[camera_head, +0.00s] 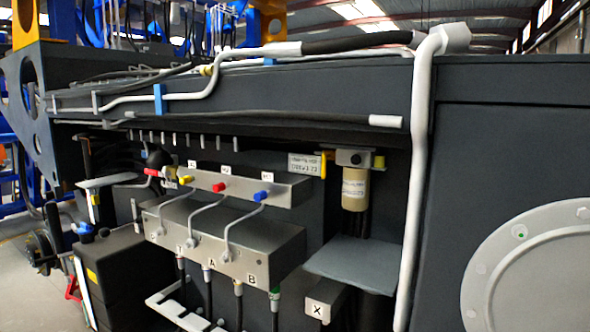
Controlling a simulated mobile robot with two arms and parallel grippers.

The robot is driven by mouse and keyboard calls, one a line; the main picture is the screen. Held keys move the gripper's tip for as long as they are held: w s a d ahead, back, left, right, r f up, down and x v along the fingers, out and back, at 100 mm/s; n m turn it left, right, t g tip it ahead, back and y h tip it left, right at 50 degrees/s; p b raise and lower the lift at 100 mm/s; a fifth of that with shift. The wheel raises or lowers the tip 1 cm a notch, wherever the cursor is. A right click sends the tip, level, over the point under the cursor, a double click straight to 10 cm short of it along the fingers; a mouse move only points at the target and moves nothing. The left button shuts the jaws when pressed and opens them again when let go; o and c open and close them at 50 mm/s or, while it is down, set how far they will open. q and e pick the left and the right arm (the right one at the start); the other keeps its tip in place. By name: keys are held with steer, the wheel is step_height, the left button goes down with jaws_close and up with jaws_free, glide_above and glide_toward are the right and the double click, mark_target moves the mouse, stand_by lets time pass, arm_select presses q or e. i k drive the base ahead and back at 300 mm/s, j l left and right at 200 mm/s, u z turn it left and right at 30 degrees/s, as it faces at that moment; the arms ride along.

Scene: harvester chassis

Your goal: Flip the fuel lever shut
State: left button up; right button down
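A small yellow lever (323,165) points up and down just left of a cream-coloured cylindrical filter (355,190). It looks like the fuel lever, though I cannot read a label that says so. The filter hangs under a dark head block (353,158) in the recess of the chassis. A white label plate (304,164) with small, unreadable print is left of the lever. Neither of my grippers is in view.
A grey valve block (225,240) with bent metal pipes and red, yellow and blue caps is left of the lever. A grey shelf plate (355,263) juts out below the filter. A white vertical pipe (415,190) stands right of the recess.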

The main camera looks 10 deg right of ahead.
mark_target(323, 156)
steer(key=i+j, duration=0.15)
steer(key=j, duration=0.15)
steer(key=i+j+z, duration=0.1)
steer(key=j, duration=0.2)
steer(key=i+j, duration=0.2)
steer(key=j, duration=0.15)
steer(key=i+j+z, duration=0.1)
steer(key=j, duration=0.2)
steer(key=i+j, duration=0.2)
steer(key=j, duration=0.15)
steer(key=z, duration=0.05)
